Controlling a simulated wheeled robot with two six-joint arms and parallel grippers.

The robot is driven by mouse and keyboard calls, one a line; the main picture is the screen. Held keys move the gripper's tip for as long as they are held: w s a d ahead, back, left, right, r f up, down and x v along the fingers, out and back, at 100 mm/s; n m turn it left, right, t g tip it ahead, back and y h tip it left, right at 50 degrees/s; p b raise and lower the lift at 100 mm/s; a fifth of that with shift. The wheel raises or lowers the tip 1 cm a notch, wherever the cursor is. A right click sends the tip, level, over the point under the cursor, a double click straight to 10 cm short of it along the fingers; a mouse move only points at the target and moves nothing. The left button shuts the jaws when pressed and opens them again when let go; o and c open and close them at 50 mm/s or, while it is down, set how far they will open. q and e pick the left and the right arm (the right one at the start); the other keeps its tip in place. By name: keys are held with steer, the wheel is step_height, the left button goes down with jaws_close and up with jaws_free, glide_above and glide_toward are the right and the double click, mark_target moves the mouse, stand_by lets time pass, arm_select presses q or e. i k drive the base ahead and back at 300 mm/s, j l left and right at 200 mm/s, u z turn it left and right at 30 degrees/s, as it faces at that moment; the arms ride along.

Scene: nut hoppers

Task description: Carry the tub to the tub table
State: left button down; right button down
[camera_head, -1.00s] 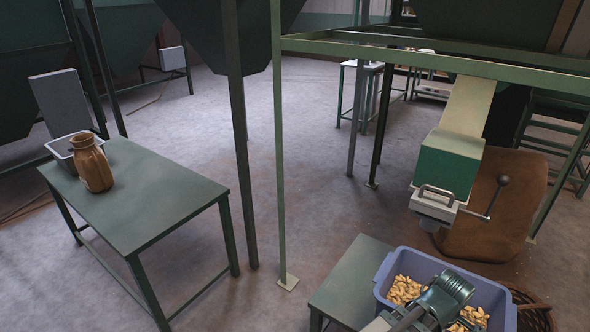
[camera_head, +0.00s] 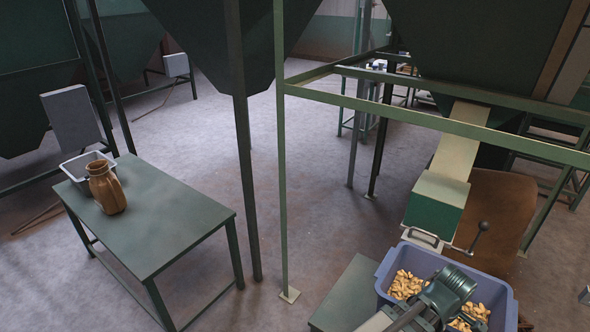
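The blue-purple tub (camera_head: 378,282) is at the bottom right, with peanut-like nuts (camera_head: 405,285) inside. My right gripper (camera_head: 458,318) is at the tub's near side; its fingers are hidden behind its own wrist and arm. The tub keeps its place with my arm while the surroundings shift, so the gripper appears shut on it. My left gripper is out of view. A small green table (camera_head: 345,290) stands just left of the tub and partly behind it. A larger green table (camera_head: 165,215) stands at the left. I cannot tell which is the tub table.
A brown jug (camera_head: 107,188) and a grey bin (camera_head: 72,172) stand on the larger table's far left corner. A thin green post (camera_head: 283,200) and a dark post (camera_head: 246,190) rise between the tables. A green-white hopper chute (camera_head: 440,200) hangs behind the tub. Open floor lies beyond.

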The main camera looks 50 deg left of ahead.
mark_target(156, 232)
steer(key=u, duration=0.5)
steer(key=j+u, duration=0.35)
steer(key=i+j+u, duration=0.1)
steer(key=j+u, duration=0.25)
steer(key=i+j+u, duration=0.1)
steer(key=j+u, duration=0.25)
steer(key=i+j+u, duration=0.1)
steer(key=i+j, duration=0.15)
steer(key=j, duration=0.2)
steer(key=i+j, duration=0.25)
steer(key=j, duration=0.2)
steer(key=i+j+u, duration=0.15)
steer(key=j, duration=0.3)
steer(key=i, duration=0.1)
